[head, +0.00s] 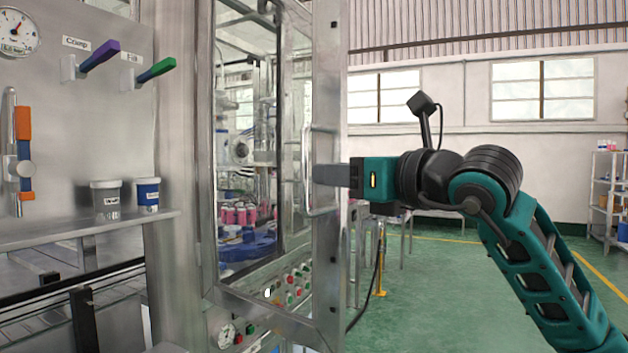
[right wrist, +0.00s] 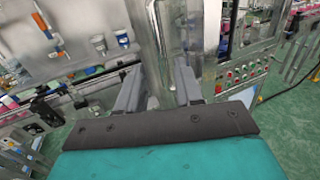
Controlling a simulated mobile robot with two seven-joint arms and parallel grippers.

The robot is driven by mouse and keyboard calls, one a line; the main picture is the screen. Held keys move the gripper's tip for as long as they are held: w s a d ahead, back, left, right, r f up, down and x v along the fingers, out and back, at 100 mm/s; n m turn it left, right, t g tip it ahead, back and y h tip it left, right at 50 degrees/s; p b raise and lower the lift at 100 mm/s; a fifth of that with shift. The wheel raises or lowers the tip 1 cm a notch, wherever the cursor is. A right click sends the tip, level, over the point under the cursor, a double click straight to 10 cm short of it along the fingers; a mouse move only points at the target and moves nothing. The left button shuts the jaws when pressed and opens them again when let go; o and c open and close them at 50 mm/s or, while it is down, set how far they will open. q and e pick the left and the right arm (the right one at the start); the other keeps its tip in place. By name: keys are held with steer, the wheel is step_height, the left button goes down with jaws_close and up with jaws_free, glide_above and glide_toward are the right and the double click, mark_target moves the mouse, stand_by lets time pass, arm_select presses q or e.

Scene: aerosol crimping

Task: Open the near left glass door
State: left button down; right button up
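The near left glass door (head: 329,80) is a tall metal-framed pane on the machine, left of centre in the head view. Its handle (head: 308,150) is an upright pale bar on the right-hand frame. I cannot tell whether the door stands slightly ajar. My right gripper (head: 318,174) reaches in from the right, level with the handle, its fingers pointing left. In the right wrist view its two fingers (right wrist: 158,83) are apart, with the metal frame and handle area ahead between them. Contact with the handle is not clear. My left gripper is out of view.
A grey panel at left has a purple lever (head: 100,56), a green lever (head: 156,70) and a shelf (head: 90,226) with two cups. Red and green buttons (head: 290,297) show low down. Green floor is clear at right, before a rack (head: 608,195).

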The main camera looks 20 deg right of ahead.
arm_select(q)
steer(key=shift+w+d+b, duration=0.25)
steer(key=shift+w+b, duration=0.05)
steer(key=shift+b, duration=0.2)
arm_select(e)
steer(key=v, duration=0.5)
steer(key=shift+s+d, duration=0.1)
steer(key=shift+s, duration=0.2)
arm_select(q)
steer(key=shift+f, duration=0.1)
